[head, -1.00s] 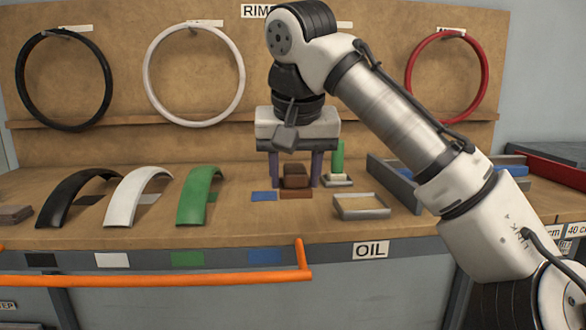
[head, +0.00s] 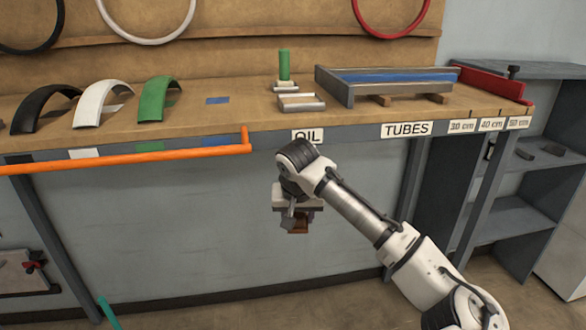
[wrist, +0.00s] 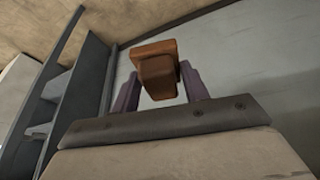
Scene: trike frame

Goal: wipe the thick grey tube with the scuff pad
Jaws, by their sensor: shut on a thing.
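The scuff pad, a brown block (head: 299,228), is held in my gripper (head: 298,219), in front of the bench and below its top edge. In the wrist view the pad (wrist: 157,62) sits between the two purple-grey fingers of my gripper (wrist: 160,85), which are shut on it. The grey tube rack (head: 335,91) stands on the bench above the TUBES label, with a long blue piece (head: 395,75) in it. I cannot make out a separate thick grey tube there.
An orange rail (head: 130,160) runs along the left front. Open shelves (head: 530,150) stand at right.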

